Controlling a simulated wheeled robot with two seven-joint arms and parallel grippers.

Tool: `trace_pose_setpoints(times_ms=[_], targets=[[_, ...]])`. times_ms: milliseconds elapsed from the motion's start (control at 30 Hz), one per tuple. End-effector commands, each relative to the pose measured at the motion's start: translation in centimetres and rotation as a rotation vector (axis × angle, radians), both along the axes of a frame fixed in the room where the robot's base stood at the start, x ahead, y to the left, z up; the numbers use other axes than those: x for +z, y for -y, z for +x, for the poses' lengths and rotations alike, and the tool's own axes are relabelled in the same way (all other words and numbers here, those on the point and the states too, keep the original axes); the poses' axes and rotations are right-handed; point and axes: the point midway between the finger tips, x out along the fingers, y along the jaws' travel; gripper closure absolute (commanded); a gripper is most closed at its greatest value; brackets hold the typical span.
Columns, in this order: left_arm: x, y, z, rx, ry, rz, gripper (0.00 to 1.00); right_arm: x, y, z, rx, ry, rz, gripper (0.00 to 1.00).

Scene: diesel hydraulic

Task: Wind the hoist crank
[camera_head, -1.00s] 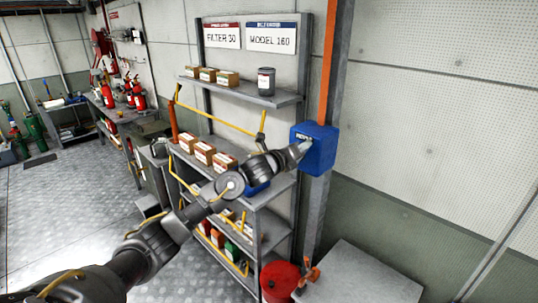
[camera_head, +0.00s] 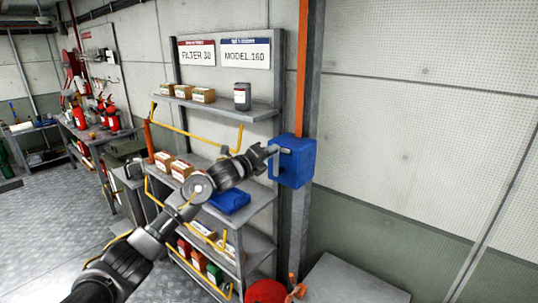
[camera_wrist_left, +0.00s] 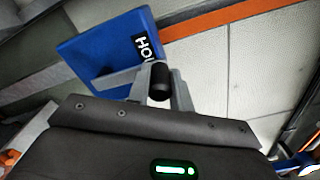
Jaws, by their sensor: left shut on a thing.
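The hoist box (camera_head: 294,163) is a blue box fixed to the grey post at the middle of the head view. In the left wrist view the blue box (camera_wrist_left: 100,48) carries a partly hidden white-on-black label beginning "HO". A grey crank arm (camera_wrist_left: 112,82) crosses the box's front in that view. A black crank grip (camera_wrist_left: 160,82) sits at my fingers. My left gripper (camera_head: 270,152) is at the box's upper left in the head view, shut on the crank grip. The crank is mostly hidden by my gripper in the head view.
A grey shelf rack (camera_head: 262,205) with boxes, a dark can (camera_head: 242,96) and a blue case (camera_head: 229,201) stands left of the post. A red drum (camera_head: 266,292) and a grey tabletop (camera_head: 350,280) are below. The wall to the right is bare.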

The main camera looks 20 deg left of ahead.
Motion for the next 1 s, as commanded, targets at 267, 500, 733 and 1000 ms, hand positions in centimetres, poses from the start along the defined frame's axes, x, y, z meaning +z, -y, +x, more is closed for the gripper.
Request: trace_pose_setpoints(times_ms=[267,500,733,1000], targets=[[0.5,-0.5,0.2,0.013,0.007,-0.004,0.77,0.1,0.0,0.4,0.0,0.005,0.0,0.66],[0.3,-0.1,0.2,0.005,0.004,-0.002,0.57,0.0,0.2,0.4,0.001,0.006,-0.002,0.66],[0.1,0.0,0.0,0.002,0.002,-0.001,0.57,-0.1,0.2,0.5,0.001,0.007,-0.002,0.66],[-0.3,-1.5,-3.4,0.001,0.004,0.001,0.57,-1.8,0.3,0.5,0.002,0.007,-0.003,0.66]])
